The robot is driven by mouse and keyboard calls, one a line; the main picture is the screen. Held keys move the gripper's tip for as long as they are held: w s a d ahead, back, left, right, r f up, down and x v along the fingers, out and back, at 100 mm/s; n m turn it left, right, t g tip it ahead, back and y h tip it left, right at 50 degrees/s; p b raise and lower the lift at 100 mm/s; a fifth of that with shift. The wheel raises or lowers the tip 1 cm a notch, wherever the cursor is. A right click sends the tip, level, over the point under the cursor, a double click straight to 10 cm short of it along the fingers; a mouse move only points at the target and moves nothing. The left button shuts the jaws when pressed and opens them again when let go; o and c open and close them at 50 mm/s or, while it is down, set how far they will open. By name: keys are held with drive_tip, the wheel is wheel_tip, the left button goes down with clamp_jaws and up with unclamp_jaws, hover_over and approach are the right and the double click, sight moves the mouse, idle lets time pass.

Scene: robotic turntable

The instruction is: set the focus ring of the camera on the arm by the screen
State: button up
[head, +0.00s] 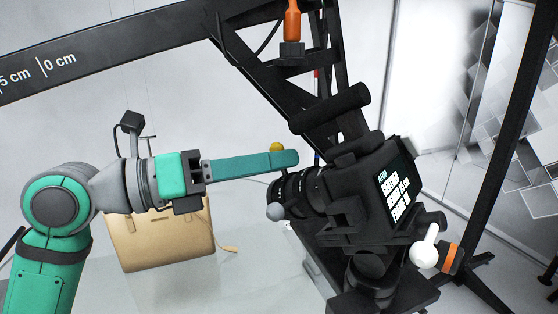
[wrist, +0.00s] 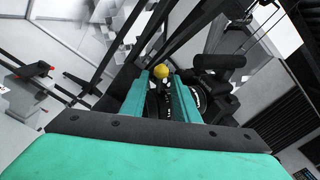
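The black camera (head: 352,205) sits on the arm, with its lens (head: 305,190) pointing left toward my gripper. Its ringed lens carries a yellow ball knob (head: 277,147) above and a grey ball knob (head: 275,211) at the lower front. My gripper (head: 294,158) comes in from the left, its teal fingertips at the top of the lens front. In the wrist view my gripper (wrist: 160,82) is open, with a gap between the fingers. The yellow knob (wrist: 161,71) shows at that gap, just past the tips. Contact with a ring cannot be told.
A screen (head: 395,190) with white text is on the camera's right side. A white ball-ended lever (head: 427,245) and an orange knob (head: 452,258) stand at lower right. Black beams (head: 110,45) cross above. A tan bag (head: 160,240) is behind my arm.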

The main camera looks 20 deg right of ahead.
drive_tip(key=shift+d, duration=0.8)
drive_tip(key=shift+w+d, duration=0.1)
drive_tip(key=shift+d, duration=0.05)
drive_tip(key=shift+w, duration=0.15)
drive_tip(key=shift+c, duration=1.3)
clamp_jaws()
